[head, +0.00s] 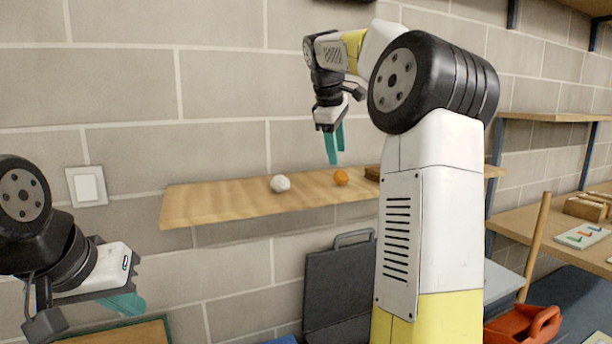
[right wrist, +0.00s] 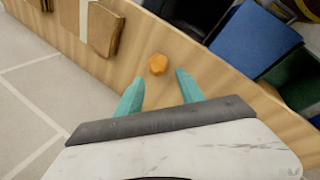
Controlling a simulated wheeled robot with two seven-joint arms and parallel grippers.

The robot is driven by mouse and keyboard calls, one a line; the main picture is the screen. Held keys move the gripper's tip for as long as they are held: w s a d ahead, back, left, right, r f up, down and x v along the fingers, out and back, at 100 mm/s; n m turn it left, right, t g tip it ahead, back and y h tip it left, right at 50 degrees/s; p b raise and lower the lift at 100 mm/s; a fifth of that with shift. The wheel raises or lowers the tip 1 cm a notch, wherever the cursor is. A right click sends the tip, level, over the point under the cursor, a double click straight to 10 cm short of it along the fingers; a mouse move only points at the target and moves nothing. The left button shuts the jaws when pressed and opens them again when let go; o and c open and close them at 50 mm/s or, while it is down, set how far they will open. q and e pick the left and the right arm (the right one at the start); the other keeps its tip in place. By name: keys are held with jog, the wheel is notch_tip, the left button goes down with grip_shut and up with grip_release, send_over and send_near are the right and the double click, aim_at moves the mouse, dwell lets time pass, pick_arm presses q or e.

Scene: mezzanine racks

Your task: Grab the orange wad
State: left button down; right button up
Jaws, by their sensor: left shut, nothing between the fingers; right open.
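The orange wad (head: 341,177) is a small crumpled ball on the wooden wall shelf (head: 220,201), right of a white wad (head: 281,184). My right gripper (head: 334,150) points down just above the shelf, close to the orange wad. In the right wrist view the orange wad (right wrist: 158,64) lies ahead of the two teal fingertips (right wrist: 158,88), roughly between their lines and apart from them. The right gripper is open and empty. My left gripper (head: 130,303) is at the lower left, away from the shelf, shut with nothing in it.
Brown flat items (right wrist: 104,28) lie on the shelf beyond the orange wad. A dark case (head: 338,285) stands below the shelf. A light switch (head: 87,187) is on the brick wall at left. The shelf left of the white wad is clear.

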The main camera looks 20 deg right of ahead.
aim_at(338, 171)
jog(key=x, duration=0.5)
jog(key=w+x, duration=0.1)
jog(key=x, duration=0.2)
jog(key=shift+a, duration=0.1)
jog(key=shift+r, duration=0.1)
grip_shut()
jog(key=shift+r, duration=0.1)
